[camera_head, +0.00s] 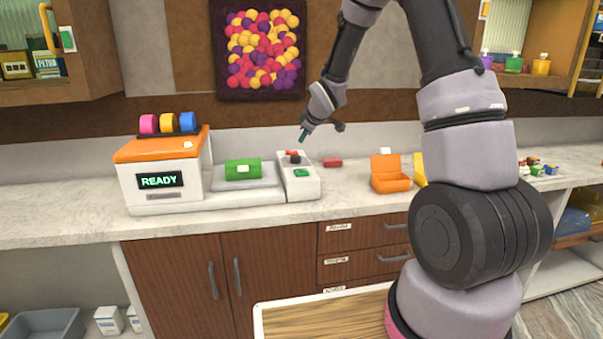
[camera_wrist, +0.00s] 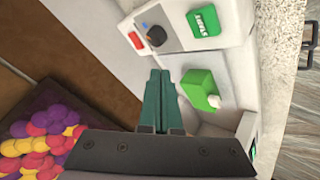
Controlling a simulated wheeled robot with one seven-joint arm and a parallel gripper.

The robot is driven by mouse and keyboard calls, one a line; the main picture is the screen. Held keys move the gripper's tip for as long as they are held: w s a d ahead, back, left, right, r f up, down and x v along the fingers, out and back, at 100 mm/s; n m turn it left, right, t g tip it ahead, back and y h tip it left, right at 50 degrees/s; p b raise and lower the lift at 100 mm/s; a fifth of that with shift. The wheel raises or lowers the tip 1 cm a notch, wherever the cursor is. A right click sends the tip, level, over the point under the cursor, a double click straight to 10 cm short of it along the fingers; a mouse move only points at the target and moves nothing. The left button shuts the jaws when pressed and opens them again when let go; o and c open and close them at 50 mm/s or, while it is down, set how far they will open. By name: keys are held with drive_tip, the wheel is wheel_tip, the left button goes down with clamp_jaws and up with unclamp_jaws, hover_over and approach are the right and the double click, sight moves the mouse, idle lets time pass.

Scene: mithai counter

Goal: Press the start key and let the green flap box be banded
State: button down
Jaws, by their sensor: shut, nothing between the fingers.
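The green flap box (camera_head: 243,169) lies on the tray of the banding machine (camera_head: 160,172), with a small white patch on it; it also shows in the wrist view (camera_wrist: 200,88). The machine's display reads READY (camera_head: 160,180). The green start key (camera_head: 301,173) is on the control panel to the right of the tray, and in the wrist view it is a green START key (camera_wrist: 203,22). My gripper (camera_head: 303,136) is shut and empty, above the back of the panel and apart from the key. Its green fingers (camera_wrist: 160,82) lie together in the wrist view.
A dark knob (camera_wrist: 156,35) and a red button (camera_wrist: 136,40) share the panel. A red block (camera_head: 332,162) and an open orange box (camera_head: 390,175) lie to its right. Coloured rolls (camera_head: 168,123) top the machine. A ball-filled picture (camera_head: 262,45) hangs behind.

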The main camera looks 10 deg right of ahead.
sight(303, 172)
drive_tip(key=shift+f, duration=4.4)
drive_tip(key=shift+f, duration=0.4)
